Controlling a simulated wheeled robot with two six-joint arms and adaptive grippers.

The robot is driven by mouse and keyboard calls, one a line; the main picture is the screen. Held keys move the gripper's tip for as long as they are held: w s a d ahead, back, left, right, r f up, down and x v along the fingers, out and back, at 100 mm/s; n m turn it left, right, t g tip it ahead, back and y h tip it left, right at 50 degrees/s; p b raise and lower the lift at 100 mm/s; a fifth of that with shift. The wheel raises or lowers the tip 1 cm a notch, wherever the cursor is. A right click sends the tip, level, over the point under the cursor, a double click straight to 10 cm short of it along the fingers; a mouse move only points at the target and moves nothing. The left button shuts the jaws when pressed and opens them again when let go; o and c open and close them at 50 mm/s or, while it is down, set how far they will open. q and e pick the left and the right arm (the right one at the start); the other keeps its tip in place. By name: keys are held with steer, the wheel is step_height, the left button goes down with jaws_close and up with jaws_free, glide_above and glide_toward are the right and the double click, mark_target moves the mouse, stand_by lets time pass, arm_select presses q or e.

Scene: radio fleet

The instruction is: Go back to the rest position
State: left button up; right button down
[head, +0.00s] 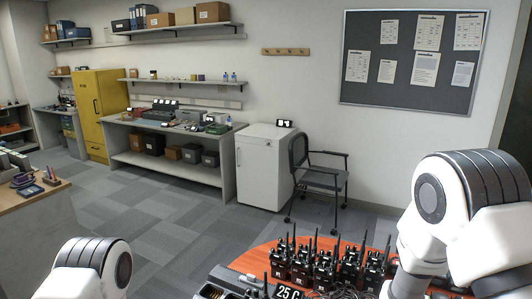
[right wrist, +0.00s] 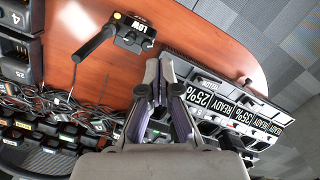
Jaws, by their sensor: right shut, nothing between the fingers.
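My right gripper (right wrist: 161,72) shows in the right wrist view, its fingers together with nothing between them, above the orange-red table (right wrist: 90,35). A black radio (right wrist: 133,36) with a LOW label and a long antenna lies on the table just beyond the fingertips, apart from them. In the head view my right arm comes in at the right edge and its gripper is hidden. Only a white and black joint of my left arm shows at the lower left; the left gripper is out of view.
A charger row (right wrist: 222,112) with READY and percent labels stands right of my right gripper. Cables (right wrist: 60,105) lie at the left. Several upright radios (head: 325,264) crowd the table in front. A chair (head: 319,172) and white cabinet (head: 263,165) stand beyond; grey floor (head: 170,225) is clear.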

arm_select(q)
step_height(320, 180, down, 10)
steer(key=b, duration=0.9)
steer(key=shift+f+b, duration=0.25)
steer(key=shift+b, duration=0.1)
arm_select(e)
steer(key=s+d+f, duration=0.1)
steer(key=s+f, duration=0.7)
steer(key=f, duration=0.3)
steer(key=s+d+f+m+t, duration=0.1)
steer(key=s+f, duration=0.8)
steer(key=f, duration=0.2)
steer(key=shift+d+f, duration=0.25)
steer(key=shift+f, duration=0.05)
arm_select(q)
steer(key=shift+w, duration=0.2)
arm_select(e)
steer(key=shift+w, duration=0.15)
